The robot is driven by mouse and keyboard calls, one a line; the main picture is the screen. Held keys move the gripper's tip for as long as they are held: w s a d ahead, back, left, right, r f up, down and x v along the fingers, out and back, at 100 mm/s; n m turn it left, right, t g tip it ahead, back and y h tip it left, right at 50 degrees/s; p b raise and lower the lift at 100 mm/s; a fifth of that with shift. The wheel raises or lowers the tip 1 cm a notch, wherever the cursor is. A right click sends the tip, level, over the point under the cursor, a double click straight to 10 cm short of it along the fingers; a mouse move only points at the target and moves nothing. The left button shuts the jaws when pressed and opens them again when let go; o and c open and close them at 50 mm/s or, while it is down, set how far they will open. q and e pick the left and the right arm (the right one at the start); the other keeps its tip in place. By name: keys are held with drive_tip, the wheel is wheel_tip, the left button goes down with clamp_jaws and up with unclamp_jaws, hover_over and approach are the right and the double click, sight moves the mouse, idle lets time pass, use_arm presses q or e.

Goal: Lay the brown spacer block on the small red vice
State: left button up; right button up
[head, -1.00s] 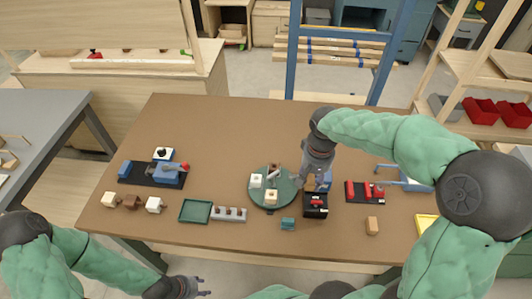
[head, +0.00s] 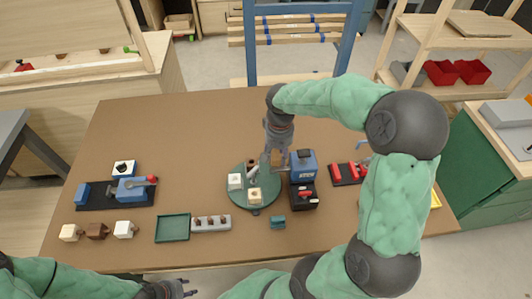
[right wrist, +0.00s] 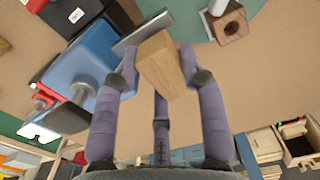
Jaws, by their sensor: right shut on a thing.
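My right gripper (head: 276,154) is shut on a brown wooden block (right wrist: 162,65), apparently the spacer block. The block also shows in the head view (head: 276,159). It is held between the fingers beside a blue machine, above the far right side of the green round plate; its exact height is unclear. The small red vice (head: 349,173), red pieces on a black base, stands to the right, beyond the blue machine and partly covered by my right arm. My left gripper (head: 180,288) is empty near the bottom edge, its fingers slightly apart.
The blue machine (head: 303,162) and a black box with a red lever (head: 304,196) stand between the block and the vice. The green round plate (head: 240,200) carries several pieces. A blue vice (head: 131,188) stands left. The table's back middle is clear.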

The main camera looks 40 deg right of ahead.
drive_tip(key=w+d+f+b, duration=0.1)
drive_tip(key=w+f, duration=0.1)
drive_tip(key=w+d+f+b, duration=0.1)
drive_tip(key=w+f, duration=0.1)
drive_tip(key=w, duration=0.1)
drive_tip(key=w+d+f+b, duration=0.1)
drive_tip(key=w+d+f, duration=0.1)
drive_tip(key=f, duration=0.1)
drive_tip(key=shift+w, duration=0.25)
drive_tip(key=shift+w+f, duration=0.2)
drive_tip(key=shift+f, duration=0.1)
drive_tip(key=shift+w+d+f+b, duration=0.1)
drive_tip(key=shift+f+b, duration=0.25)
drive_tip(key=shift+f, duration=0.5)
drive_tip(key=shift+w+d+f+b, duration=0.1)
drive_tip(key=shift+f+b, duration=0.25)
drive_tip(key=shift+f, duration=0.45)
drive_tip(key=shift+f, duration=0.2)
drive_tip(key=o, duration=1.1)
drive_tip(key=shift+o, duration=0.2)
